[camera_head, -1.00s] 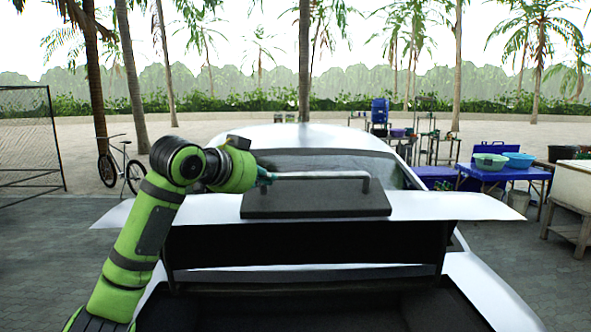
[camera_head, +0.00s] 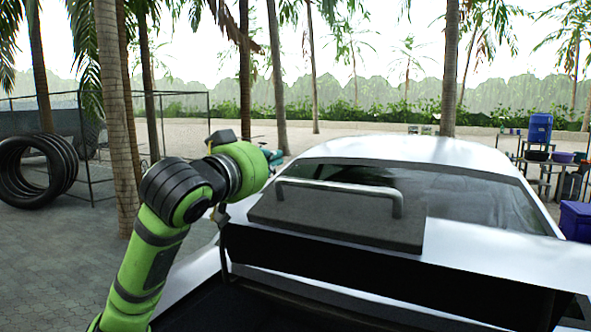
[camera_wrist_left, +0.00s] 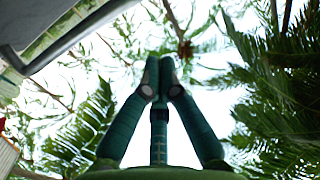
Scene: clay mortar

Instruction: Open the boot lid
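The boot lid (camera_head: 490,262) of the white car is raised, with its dark inner side facing me and the dark boot space below. A dark plate (camera_head: 335,219) on the lid carries a grey bar handle (camera_head: 338,187). My left gripper (camera_head: 273,157) is just beyond and left of the handle's left end, and appears apart from it. In the left wrist view its teal fingers (camera_wrist_left: 161,72) come together at the tips with nothing between them, against sky and palm leaves. My right gripper is not in view.
The car's rear window and roof (camera_head: 400,150) lie beyond the lid. A palm trunk (camera_head: 117,120) and a stack of black tyres (camera_head: 38,175) stand at the left. A blue box (camera_head: 576,221) is at the right.

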